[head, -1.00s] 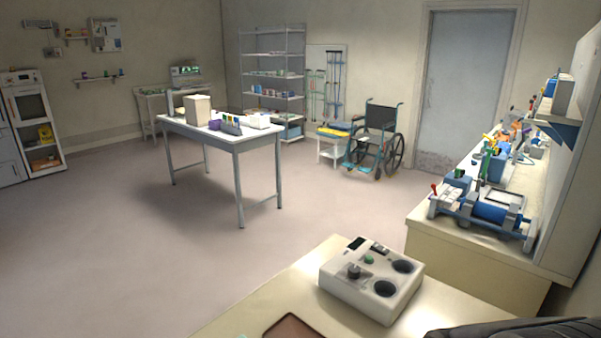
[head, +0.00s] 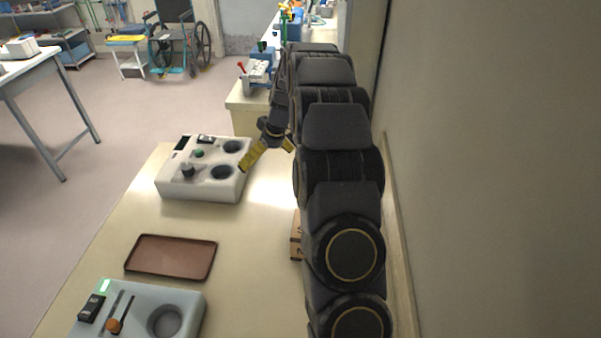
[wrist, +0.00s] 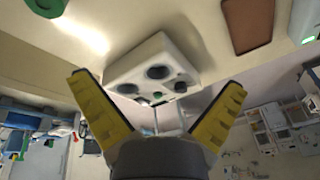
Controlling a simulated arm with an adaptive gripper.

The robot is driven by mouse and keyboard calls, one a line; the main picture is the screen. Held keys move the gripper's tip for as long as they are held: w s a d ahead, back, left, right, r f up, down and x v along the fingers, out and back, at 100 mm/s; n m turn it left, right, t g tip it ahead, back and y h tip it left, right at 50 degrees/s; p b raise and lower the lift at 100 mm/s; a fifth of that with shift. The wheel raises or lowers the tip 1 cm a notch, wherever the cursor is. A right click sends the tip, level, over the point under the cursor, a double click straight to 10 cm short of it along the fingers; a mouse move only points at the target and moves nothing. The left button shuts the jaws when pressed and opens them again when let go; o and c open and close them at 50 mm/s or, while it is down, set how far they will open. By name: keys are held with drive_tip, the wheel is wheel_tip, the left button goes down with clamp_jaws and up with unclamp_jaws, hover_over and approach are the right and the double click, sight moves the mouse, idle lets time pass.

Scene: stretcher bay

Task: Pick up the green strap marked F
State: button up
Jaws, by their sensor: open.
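No strap with a readable F shows in either view. A green object (wrist: 46,5) is cut off by the top left edge of the wrist view. I cannot tell whether it is the strap, and no letter shows on it. My gripper (head: 268,160) is in the head view beside the right side of the white control box. In the wrist view its yellow fingers (wrist: 160,82) are spread wide with nothing between them. My arm hides the right part of the table in the head view.
The white control box (head: 203,180) with round wells stands on the table (head: 255,260). Nearer are a brown tray (head: 140,268) and a grey-blue device (head: 190,300). A wooden block (head: 296,240) is half hidden by my arm. A wall (head: 480,180) rises at the right.

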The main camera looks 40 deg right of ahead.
drive_tip(key=shift+t+h, duration=0.7)
drive_tip(key=d+f, duration=0.4)
drive_tip(key=d, duration=0.1)
drive_tip(key=d+f, duration=0.4)
drive_tip(key=d, duration=0.2)
drive_tip(key=w+d+f, duration=0.1)
drive_tip(key=d+f, duration=0.3)
drive_tip(key=d, duration=0.1)
drive_tip(key=shift+d, duration=0.3)
drive_tip(key=shift+d+f, duration=0.1)
drive_tip(key=shift+f, duration=0.25)
drive_tip(key=shift+x, duration=3.6)
drive_tip(key=shift+s+d, duration=0.1)
drive_tip(key=shift+d, duration=0.05)
drive_tip(key=c, duration=1.2)
